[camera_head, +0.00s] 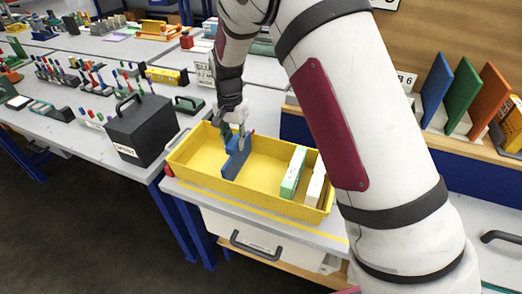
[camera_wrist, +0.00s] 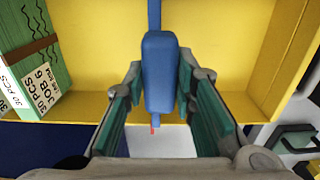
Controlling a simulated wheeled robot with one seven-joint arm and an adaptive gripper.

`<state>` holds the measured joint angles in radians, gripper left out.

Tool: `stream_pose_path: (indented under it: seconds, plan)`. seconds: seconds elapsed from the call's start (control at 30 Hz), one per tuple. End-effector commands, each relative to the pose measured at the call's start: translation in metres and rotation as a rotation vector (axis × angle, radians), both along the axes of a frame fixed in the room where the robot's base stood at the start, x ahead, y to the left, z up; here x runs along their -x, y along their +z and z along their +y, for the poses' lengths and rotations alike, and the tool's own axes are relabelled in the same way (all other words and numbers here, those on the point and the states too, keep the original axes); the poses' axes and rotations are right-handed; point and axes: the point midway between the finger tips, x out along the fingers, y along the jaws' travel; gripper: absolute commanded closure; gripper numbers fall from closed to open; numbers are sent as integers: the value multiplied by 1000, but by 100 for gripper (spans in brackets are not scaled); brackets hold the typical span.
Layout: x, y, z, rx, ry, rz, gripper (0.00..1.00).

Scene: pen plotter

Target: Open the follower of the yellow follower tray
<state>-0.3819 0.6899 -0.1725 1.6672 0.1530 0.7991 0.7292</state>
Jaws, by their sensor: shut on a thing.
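The yellow follower tray (camera_head: 262,206) sits on the grey bench top in the head view. Its blue follower (camera_head: 237,160) stands upright across the tray, left of the middle, with bare yellow floor on both sides. My gripper (camera_head: 236,137) reaches down from above and is shut on the follower's blue upper part. In the wrist view the blue follower (camera_wrist: 160,65) lies between the two teal finger pads of my gripper (camera_wrist: 160,95). The yellow tray (camera_wrist: 100,50) fills much of that view. A green-and-white box (camera_head: 293,172) and a white box (camera_head: 315,182) stand at the tray's right end.
A black box with a handle (camera_head: 140,125) stands on the bench left of the tray. Blue, green and orange panels (camera_head: 462,95) stand on a shelf at right. A white drawer (camera_head: 255,240) is below the tray. My arm hides part of the tray's right side.

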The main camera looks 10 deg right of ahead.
Motion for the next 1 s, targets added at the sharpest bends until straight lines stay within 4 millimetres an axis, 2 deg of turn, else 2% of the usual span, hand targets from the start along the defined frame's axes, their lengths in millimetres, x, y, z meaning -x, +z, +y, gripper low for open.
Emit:
stream_pose_path:
  seconds: [0.03,0.1,0.3,0.4,0.6,0.93,0.97,1.0]
  plan:
    - [-13,-4,16,-3,6,-8,100]
    - [-23,-3,31,-4,5,-9,100]
    - [-44,-2,63,-4,2,-7,100]
    - [-51,-1,73,-4,0,-7,100]
    - [-56,0,81,-2,0,-5,100]
    - [-56,1,82,-2,0,-5,100]
    - [-56,1,82,-2,0,-5,71]
    - [-56,1,81,-2,0,-5,62]
